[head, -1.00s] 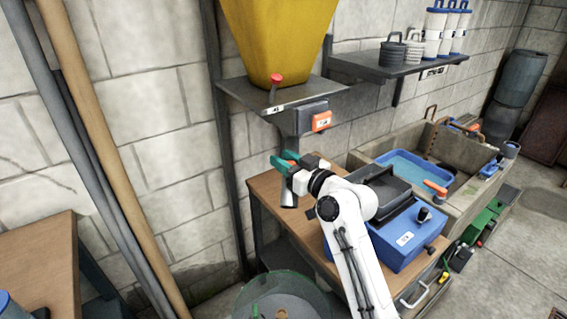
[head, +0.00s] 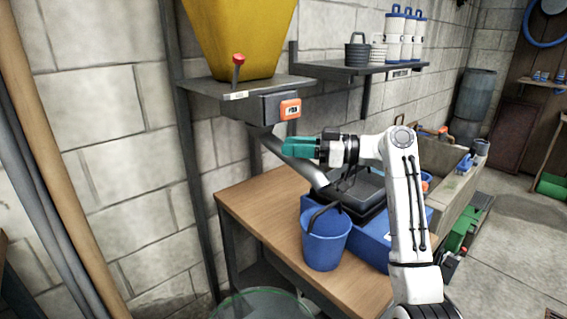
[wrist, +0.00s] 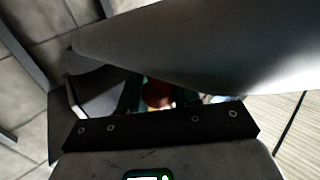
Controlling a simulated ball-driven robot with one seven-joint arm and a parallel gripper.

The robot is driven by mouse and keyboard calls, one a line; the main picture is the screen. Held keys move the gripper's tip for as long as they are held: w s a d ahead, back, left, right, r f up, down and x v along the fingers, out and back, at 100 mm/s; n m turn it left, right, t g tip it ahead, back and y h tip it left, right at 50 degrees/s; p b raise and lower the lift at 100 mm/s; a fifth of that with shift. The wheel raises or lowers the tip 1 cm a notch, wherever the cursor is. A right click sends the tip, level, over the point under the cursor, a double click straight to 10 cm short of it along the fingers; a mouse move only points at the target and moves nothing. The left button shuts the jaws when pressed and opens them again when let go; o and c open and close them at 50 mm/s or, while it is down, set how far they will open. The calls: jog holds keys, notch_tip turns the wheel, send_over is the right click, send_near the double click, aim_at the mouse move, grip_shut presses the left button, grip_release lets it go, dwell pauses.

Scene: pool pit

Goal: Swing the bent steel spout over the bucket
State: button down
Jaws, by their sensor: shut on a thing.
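The bent steel spout (head: 298,168) is a grey tube running from under the yellow hopper down to the right. My gripper (head: 285,147), with teal fingers, is shut on the spout's upper part. In the wrist view the spout (wrist: 200,45) crosses close in front of the jaws, hiding most of what they hold.
The yellow hopper (head: 240,35) sits on a grey wall bracket with a red-knobbed lever (head: 238,62) and an orange-labelled box (head: 289,108). A blue case with a black tray (head: 360,190) stands right of the bucket. A clear round tub (head: 262,305) is below the bench.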

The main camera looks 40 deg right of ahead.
jog(key=shift+d+r+n+g+y+b, duration=0.2)
jog(key=shift+d+n+g+y+b, duration=0.15)
jog(key=shift+d, duration=0.15)
jog(key=shift+d+r+n+g+y+b, duration=0.15)
jog(key=shift+d+n+g+y+b, duration=0.1)
jog(key=shift+d+g+y, duration=0.15)
jog(key=shift+d, duration=0.1)
jog(key=c, duration=0.9)
grip_release()
jog(key=shift+o, duration=0.2)
jog(key=shift+f, duration=0.15)
jog(key=shift+s, duration=0.1)
jog(key=shift+s+d, duration=0.2)
jog(key=v, duration=1)
jog(key=shift+s, duration=0.1)
